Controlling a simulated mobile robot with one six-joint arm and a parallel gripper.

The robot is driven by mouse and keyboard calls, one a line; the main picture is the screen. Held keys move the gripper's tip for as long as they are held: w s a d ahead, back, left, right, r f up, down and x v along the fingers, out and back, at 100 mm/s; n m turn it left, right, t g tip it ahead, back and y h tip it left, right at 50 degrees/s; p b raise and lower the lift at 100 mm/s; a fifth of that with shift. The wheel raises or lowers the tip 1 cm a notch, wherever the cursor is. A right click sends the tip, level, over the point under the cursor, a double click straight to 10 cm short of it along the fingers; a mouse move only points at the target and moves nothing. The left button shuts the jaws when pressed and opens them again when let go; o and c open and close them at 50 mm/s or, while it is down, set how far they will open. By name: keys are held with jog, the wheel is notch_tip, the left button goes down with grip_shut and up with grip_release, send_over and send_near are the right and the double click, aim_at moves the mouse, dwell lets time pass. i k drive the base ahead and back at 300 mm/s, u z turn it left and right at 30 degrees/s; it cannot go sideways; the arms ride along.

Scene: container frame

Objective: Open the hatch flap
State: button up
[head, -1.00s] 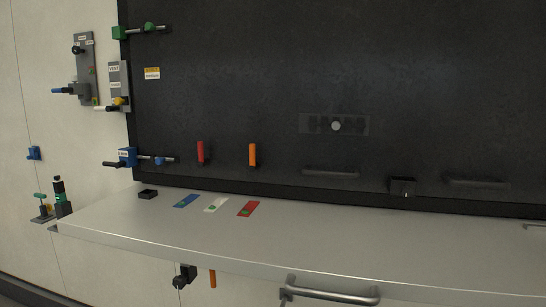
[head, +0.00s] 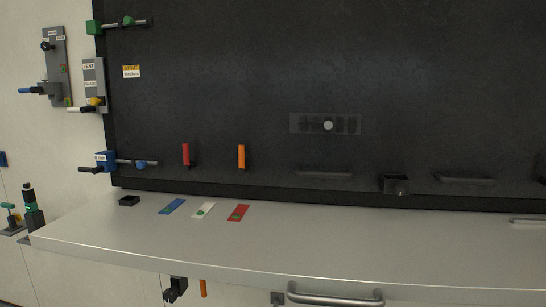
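No part is clearly marked as the hatch flap, so I cannot tell which it is. A large dark panel (head: 400,80) fills the back wall. A small grey plate (head: 325,123) with a pale round knob (head: 328,125) is on it. Two dark bar handles, left (head: 324,174) and right (head: 465,179), lie low on the panel. A light grey shelf (head: 330,240) projects below it, with a metal bar handle (head: 335,296) at its front. My gripper does not show.
Green (head: 121,24) and blue (head: 120,161) latches sit at the panel's left edge. Red (head: 186,153) and orange (head: 241,156) upright handles are on the panel. A black box-like bracket (head: 395,185) projects from it.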

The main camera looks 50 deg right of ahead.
aim_at(446, 97)
jog(key=u, duration=0.4)
jog(key=k, duration=0.15)
jog(key=z, duration=1.7)
jog(key=k, duration=0.9)
jog(key=u, duration=0.15)
jog(key=i, duration=0.7)
